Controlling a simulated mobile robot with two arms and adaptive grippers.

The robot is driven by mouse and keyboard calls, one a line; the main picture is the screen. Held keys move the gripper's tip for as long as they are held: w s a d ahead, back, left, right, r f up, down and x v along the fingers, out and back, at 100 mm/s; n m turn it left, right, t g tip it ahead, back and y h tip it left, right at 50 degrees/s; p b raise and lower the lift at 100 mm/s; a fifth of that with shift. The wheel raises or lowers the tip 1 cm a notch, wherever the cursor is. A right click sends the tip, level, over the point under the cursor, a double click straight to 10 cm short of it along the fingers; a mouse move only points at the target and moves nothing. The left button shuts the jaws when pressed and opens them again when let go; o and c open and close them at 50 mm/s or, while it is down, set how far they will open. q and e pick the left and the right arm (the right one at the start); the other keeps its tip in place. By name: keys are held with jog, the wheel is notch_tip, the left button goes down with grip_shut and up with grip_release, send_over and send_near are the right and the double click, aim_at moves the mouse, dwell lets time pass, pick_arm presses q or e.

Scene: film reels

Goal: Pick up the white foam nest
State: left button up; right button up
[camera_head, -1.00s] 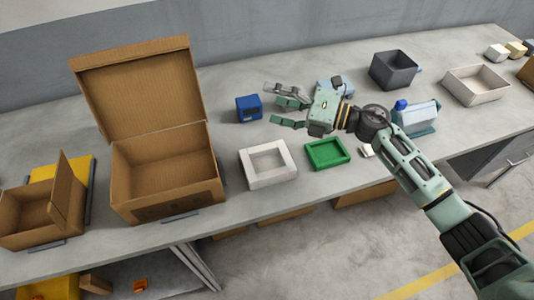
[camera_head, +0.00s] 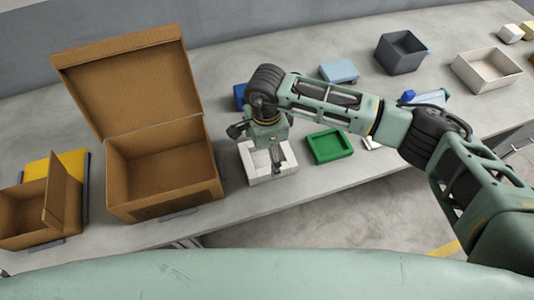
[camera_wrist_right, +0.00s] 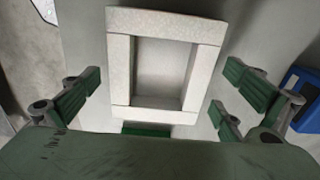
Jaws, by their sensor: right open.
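The white foam nest (camera_head: 288,166) is a square white frame with a recess, lying on the grey table to the right of the large cardboard box. In the head view my right gripper (camera_head: 275,162) hangs over it, pointing down, and hides part of it. In the right wrist view the nest (camera_wrist_right: 119,60) sits between the spread green-padded fingers of my right gripper (camera_wrist_right: 160,92), with clear gaps on both sides. My right gripper is open and empty. My left gripper is not in view.
A green tray (camera_head: 331,146) lies just right of the nest. A blue box (camera_head: 239,93) stands behind it, partly hidden by my arm. The large open cardboard box (camera_head: 165,190) stands close on the left. Bare table lies between box and nest.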

aim_at(267, 158)
notch_tip(267, 158, down, 2)
jog(key=shift+d+f, duration=0.1)
jog(key=shift+f+p, duration=0.25)
jog(key=shift+p, duration=0.05)
jog(key=shift+f, duration=0.1)
jog(key=c, duration=0.8)
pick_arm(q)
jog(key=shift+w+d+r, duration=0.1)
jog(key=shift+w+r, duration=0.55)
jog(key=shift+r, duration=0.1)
pick_arm(e)
jog(key=shift+c, duration=0.4)
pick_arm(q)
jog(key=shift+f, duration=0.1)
pick_arm(e)
jog(key=shift+w, duration=0.1)
